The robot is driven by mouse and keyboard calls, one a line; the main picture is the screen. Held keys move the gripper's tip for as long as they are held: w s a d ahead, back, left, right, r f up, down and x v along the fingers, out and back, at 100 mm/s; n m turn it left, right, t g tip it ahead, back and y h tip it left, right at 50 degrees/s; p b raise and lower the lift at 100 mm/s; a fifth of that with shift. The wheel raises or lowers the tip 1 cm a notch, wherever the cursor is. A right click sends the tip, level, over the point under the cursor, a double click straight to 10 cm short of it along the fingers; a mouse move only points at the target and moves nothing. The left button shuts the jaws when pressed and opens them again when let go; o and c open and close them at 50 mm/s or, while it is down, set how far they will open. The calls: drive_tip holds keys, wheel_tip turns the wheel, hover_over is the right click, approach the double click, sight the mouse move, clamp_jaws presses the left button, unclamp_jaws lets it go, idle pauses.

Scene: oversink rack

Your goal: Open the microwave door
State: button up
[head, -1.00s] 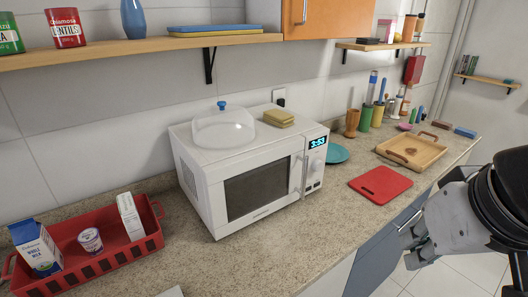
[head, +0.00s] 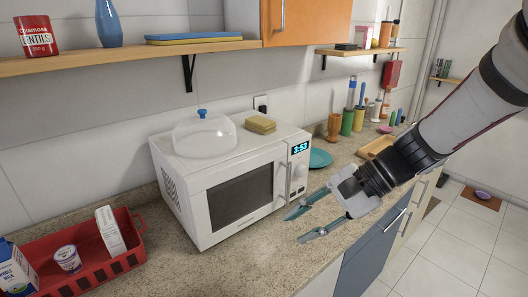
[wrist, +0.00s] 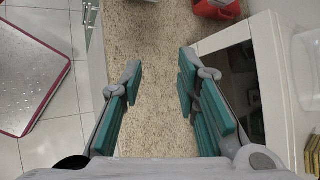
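The white microwave (head: 185,190) stands on the speckled counter with its door (head: 240,191) shut. Its vertical handle (head: 282,180) is at the right side of the door, left of the panel with the lit clock (head: 300,147). My gripper (head: 297,224) is open and empty, in front of the microwave's right side, its teal fingers pointing left, apart from the handle. In the wrist view my gripper (wrist: 158,75) has its fingers spread over the counter, with the microwave (wrist: 275,80) to the right.
A clear dome (head: 204,136) and yellow sponges (head: 260,124) sit on top of the microwave. A red basket (head: 95,265) with cartons and a cup is at left. A teal plate (head: 320,158) lies right of it. Counter (head: 225,265) in front is clear. An orange cabinet (head: 310,20) hangs above.

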drive_tip(key=w+d+f+m+t+y, duration=0.2)
drive_tip(key=w+d+f+m+t, duration=0.3)
drive_tip(key=w+m, duration=0.4)
drive_tip(key=w+d+f+m+t+y, duration=0.2)
drive_tip(key=w+d+f+m+t, duration=0.2)
drive_tip(key=w+d+m+t, duration=0.45)
drive_tip(key=w+a, duration=0.3)
drive_tip(key=a, duration=0.1)
drive_tip(key=w+a+n+g, duration=0.1)
drive_tip(key=w+a, duration=0.3)
drive_tip(key=w+a+g, duration=0.1)
drive_tip(key=w+a, duration=0.2)
drive_tip(key=a, duration=0.1)
drive_tip(key=shift+w+n, duration=0.25)
drive_tip(key=shift+w, duration=0.1)
clamp_jaws()
